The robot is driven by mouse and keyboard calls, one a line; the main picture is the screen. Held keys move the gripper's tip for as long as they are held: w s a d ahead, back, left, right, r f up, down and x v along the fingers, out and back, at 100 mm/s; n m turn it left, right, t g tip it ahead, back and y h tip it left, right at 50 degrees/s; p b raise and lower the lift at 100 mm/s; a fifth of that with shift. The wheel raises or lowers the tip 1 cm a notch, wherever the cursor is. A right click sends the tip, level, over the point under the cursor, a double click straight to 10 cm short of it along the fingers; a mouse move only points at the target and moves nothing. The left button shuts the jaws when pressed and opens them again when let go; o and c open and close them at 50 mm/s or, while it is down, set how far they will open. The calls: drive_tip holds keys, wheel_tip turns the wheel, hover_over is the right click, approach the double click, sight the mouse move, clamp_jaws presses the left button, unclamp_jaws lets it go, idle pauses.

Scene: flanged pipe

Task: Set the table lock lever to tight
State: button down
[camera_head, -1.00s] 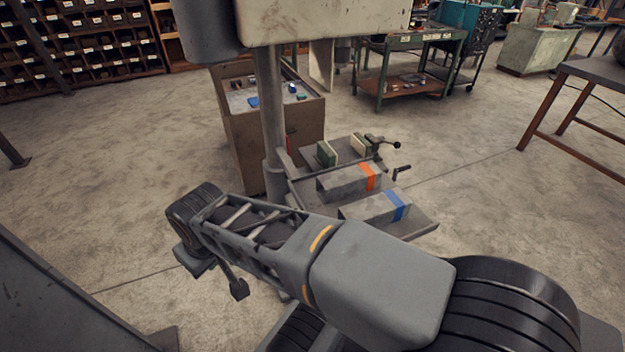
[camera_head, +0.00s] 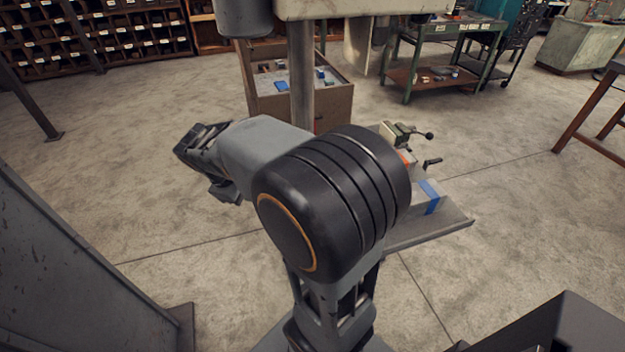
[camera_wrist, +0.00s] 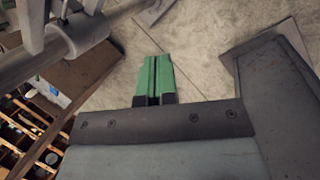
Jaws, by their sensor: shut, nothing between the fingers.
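My gripper shows in the wrist view with its green fingers (camera_wrist: 157,62) closed together and empty, over bare floor. In the head view my arm's wrist end is left of the machine column (camera_head: 302,85), and the fingers cannot be made out. The machine table (camera_head: 440,229) is partly hidden behind my arm. A dark crank handle (camera_head: 432,162) sticks out at its right side. In the wrist view a round metal bar with a collar (camera_wrist: 85,35) crosses the upper left, apart from the fingers. I cannot tell which part is the lock lever.
A vise (camera_head: 397,133) and a blue-striped block (camera_head: 428,197) are on the table. An open bin (camera_head: 330,100) stands behind the column. A grey panel (camera_head: 70,265) is at the left. A green cart (camera_head: 440,45) stands farther back. Floor between the panel and my arm is clear.

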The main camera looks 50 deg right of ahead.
drive_tip(key=w+d+f+n+g+h+b, duration=0.4)
drive_tip(key=w+d+f+n+g+h, duration=0.2)
drive_tip(key=w+d+f+h, duration=0.3)
drive_tip(key=w+d+f+n, duration=0.1)
drive_tip(key=w+d+f, duration=0.3)
drive_tip(key=d+f, duration=0.2)
drive_tip(key=shift+w+d+f+n+g+b, duration=0.15)
drive_tip(key=shift+d+n+g+b, duration=0.2)
drive_tip(key=shift+d, duration=0.65)
drive_tip(key=x, duration=1.4)
drive_tip(key=shift+r+p, duration=0.25)
drive_tip(key=shift+p, duration=0.15)
drive_tip(key=shift+d+h, duration=0.1)
drive_tip(key=shift+h, duration=0.2)
